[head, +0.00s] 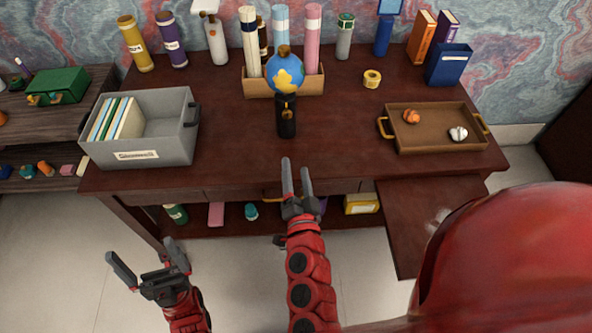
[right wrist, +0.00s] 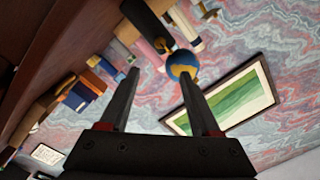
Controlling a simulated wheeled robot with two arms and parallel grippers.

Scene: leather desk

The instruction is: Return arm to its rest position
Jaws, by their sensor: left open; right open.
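My left gripper (head: 150,265) is open and empty, low at the left in the head view, over the floor in front of the desk. My right gripper (head: 296,172) is open and empty in the head view, just in front of the desk's front edge, below the black stand with the globe. In the right wrist view its two fingers (right wrist: 158,92) are spread with nothing between them that they touch. The blue and yellow globe (head: 285,72) sits on the black stand (head: 287,115); it also shows beyond the fingers in the right wrist view (right wrist: 182,64).
On the desk (head: 235,150) stand a grey bin (head: 165,145) with files at left, a cardboard holder (head: 262,86) with rolls behind the globe, and a brown tray (head: 440,140) with two small items at right. A lower panel (head: 435,215) juts out at the front right.

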